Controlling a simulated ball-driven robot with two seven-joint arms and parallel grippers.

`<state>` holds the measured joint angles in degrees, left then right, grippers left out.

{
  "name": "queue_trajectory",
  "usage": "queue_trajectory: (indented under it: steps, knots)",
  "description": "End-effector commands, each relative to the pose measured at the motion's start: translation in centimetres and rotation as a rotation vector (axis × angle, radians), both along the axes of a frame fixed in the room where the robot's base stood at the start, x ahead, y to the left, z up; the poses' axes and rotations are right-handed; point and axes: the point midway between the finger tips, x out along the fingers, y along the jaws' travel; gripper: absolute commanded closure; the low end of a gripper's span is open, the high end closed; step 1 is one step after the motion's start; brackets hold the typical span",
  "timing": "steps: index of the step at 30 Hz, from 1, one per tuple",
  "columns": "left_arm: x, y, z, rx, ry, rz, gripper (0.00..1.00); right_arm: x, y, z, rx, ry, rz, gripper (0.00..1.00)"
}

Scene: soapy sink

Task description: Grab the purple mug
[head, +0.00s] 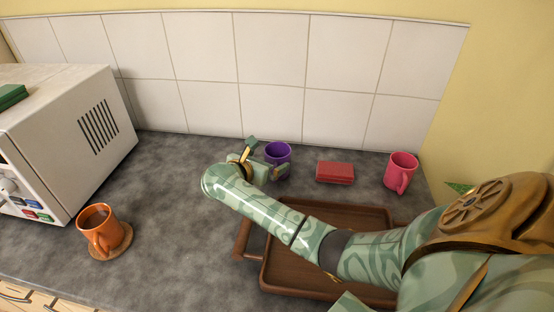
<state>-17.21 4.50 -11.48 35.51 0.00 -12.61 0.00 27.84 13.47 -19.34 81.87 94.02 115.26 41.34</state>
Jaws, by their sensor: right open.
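The purple mug (279,154) stands upright on the grey counter near the tiled back wall. My right arm reaches in from the right across the tray. My right gripper (266,160) is open at the left side of the mug. One finger shows above and to the left of the mug, and the other is low in front of it. I cannot tell whether either finger touches the mug. The mug's lower left part is hidden by the gripper. My left gripper is not in view.
A brown tray (246,241) lies under my right arm. A red block (335,172) and a pink mug (401,170) stand right of the purple mug. An orange mug (97,230) sits on a coaster (124,246) at left, near a white appliance (60,130).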

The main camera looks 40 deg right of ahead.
Motion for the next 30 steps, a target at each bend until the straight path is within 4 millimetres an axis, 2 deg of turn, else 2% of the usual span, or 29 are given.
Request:
queue_trajectory:
  steps: [3,7,16,17,22,23,30]
  knots:
    - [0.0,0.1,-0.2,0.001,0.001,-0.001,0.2,0.1,-2.1,-0.6,-0.007,0.001,-0.003,0.04]
    - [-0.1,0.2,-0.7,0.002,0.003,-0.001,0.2,0.5,-3.7,-1.5,-0.004,0.002,-0.002,0.04]
    - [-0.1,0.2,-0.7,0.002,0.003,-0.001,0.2,0.7,-4.3,-1.7,0.0,0.001,-0.001,0.04]
    - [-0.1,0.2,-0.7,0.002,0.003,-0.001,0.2,0.7,-4.3,-1.7,0.0,0.0,-0.001,0.1]
    - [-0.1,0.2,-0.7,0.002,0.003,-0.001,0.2,0.7,-4.3,-1.7,0.0,0.0,-0.001,0.57]
    - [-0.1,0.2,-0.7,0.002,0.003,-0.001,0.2,0.7,-4.3,-1.7,0.0,0.0,-0.001,0.62]
    - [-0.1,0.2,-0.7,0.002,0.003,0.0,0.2,0.7,-4.3,-1.6,-0.001,-0.001,-0.001,0.62]
